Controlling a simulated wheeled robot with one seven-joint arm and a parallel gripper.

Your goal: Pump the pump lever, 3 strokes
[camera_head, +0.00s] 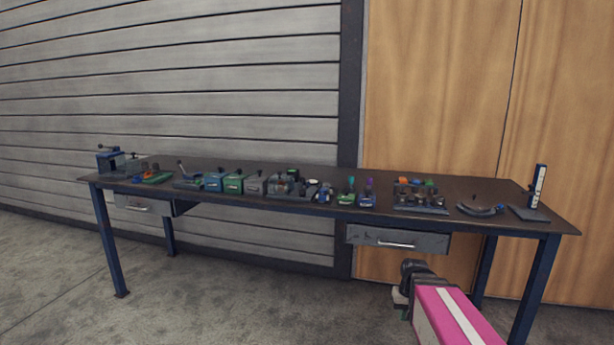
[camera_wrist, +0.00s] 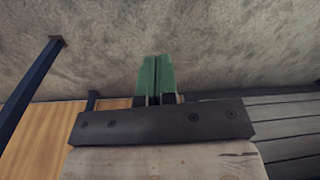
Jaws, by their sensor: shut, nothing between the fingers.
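A small device with a raised slanted handle (camera_head: 182,168) stands left of centre on the workbench and may be the pump lever. It is too small to be sure, and several boxes to its right also carry small handles. My gripper (camera_wrist: 156,62) shows in the wrist view with its two green fingers together, shut and empty. In the head view my arm is at the lower right, in front of the bench and below its top, well apart from the handle. The fingers are mostly hidden there. The wrist view shows no lever.
The dark workbench (camera_head: 330,172) carries a row of devices along its front, with a blue vise-like block (camera_head: 112,162) at the left end and an upright blue gauge (camera_head: 537,187) at the right. A drawer (camera_head: 397,240) hangs beneath. The floor in front is clear.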

